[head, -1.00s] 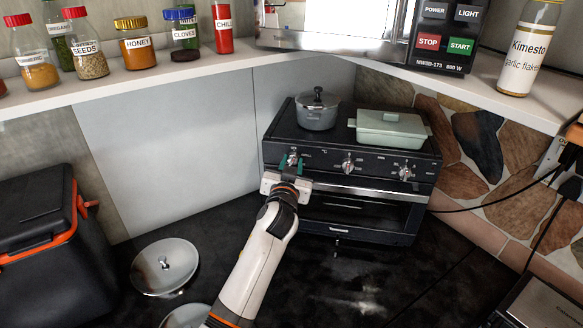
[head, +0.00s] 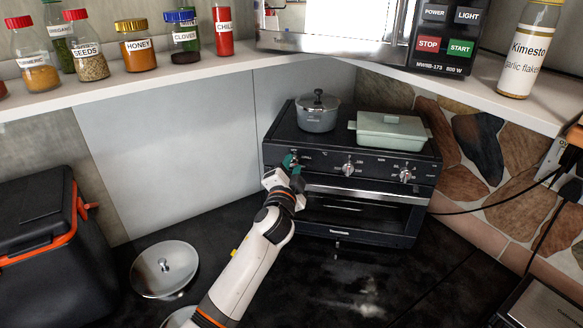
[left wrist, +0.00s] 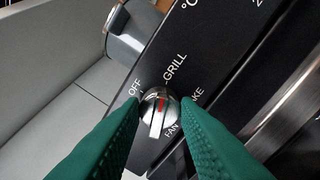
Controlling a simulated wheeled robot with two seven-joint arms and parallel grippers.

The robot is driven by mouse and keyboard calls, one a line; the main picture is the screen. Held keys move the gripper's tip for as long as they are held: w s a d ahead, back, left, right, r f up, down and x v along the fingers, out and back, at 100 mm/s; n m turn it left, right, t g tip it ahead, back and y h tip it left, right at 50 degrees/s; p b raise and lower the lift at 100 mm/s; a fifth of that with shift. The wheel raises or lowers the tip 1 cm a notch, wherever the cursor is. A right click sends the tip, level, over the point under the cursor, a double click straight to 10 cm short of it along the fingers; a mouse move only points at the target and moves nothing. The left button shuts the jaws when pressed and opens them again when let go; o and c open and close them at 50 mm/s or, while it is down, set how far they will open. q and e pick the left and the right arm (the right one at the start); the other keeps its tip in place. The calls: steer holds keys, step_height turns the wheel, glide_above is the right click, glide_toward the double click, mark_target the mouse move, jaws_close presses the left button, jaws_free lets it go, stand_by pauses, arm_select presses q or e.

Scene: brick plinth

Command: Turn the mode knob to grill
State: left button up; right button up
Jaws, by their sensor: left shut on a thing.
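The toaster oven (head: 345,190) stands on the dark counter with a row of three knobs on its front panel. The mode knob (left wrist: 159,113) is the leftmost, silver with a red mark. In the left wrist view the labels OFF, GRILL, BAKE and FAN surround it, partly covered by my fingers. The red mark points roughly toward the GRILL label (left wrist: 174,68). My left gripper (head: 293,165) has its green fingers on both sides of this knob and is shut on it; the fingers also show in the left wrist view (left wrist: 160,120). My right gripper is out of view.
A grey pot (head: 318,112) and a pale green lidded dish (head: 391,129) stand on the oven. A shelf with spice jars and a microwave (head: 340,30) is above. A metal lid (head: 164,267) lies at lower left, beside a black cooler (head: 50,250).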

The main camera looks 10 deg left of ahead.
arm_select(q)
steer(key=shift+m, duration=0.3)
steer(key=o, duration=1)
steer(key=shift+c, duration=0.2)
steer(key=s+b, duration=0.3)
steer(key=s, duration=0.9)
steer(key=shift+d+f, duration=0.2)
steer(key=shift+f, duration=0.25)
